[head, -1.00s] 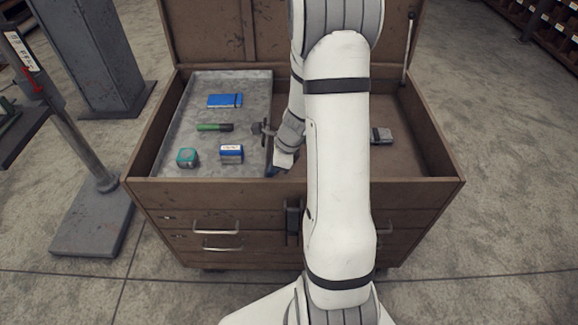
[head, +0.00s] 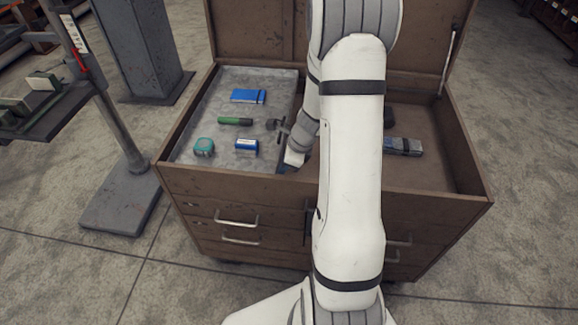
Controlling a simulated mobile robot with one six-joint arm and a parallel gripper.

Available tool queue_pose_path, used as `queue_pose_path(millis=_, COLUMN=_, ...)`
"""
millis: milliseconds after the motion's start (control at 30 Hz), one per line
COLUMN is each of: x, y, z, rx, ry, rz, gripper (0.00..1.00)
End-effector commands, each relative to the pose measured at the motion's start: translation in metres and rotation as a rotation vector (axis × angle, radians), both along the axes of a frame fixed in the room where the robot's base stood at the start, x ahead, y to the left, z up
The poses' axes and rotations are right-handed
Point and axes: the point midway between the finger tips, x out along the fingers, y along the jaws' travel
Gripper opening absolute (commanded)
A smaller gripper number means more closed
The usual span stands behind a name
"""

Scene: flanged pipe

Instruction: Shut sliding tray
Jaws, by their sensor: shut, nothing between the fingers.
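The sliding tray (head: 275,97) is a grey metal tray in the left part of an open brown tool chest (head: 240,184). It holds a blue flat case (head: 247,96), a green-handled tool (head: 234,121), a teal item (head: 203,147) and a blue-and-white box (head: 246,147). Its left edge lies close to the chest's left wall. My gripper (head: 277,128) is shut and empty, at the tray's right side. My arm hides part of the tray's right edge and the middle of the chest; I cannot tell whether the fingers touch the tray.
The chest's right compartment is open, with a grey item (head: 403,146) and a dark item (head: 388,117) on its floor. The lid stands raised at the back, with a strut (head: 448,62) at right. A grey stand (head: 130,165) is left of the chest.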

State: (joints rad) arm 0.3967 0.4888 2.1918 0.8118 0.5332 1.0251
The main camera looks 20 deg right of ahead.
Motion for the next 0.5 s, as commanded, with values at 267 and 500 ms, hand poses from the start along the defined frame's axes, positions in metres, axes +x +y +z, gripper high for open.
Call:
queue_pose_path(millis=267, x=-0.021, y=-0.035, z=0.023, rx=-0.001, ry=-0.002, rz=0.005, gripper=0.00)
queue_pose_path(millis=500, x=-0.033, y=-0.051, z=0.069, rx=0.000, ry=0.003, rz=0.002, gripper=0.00)
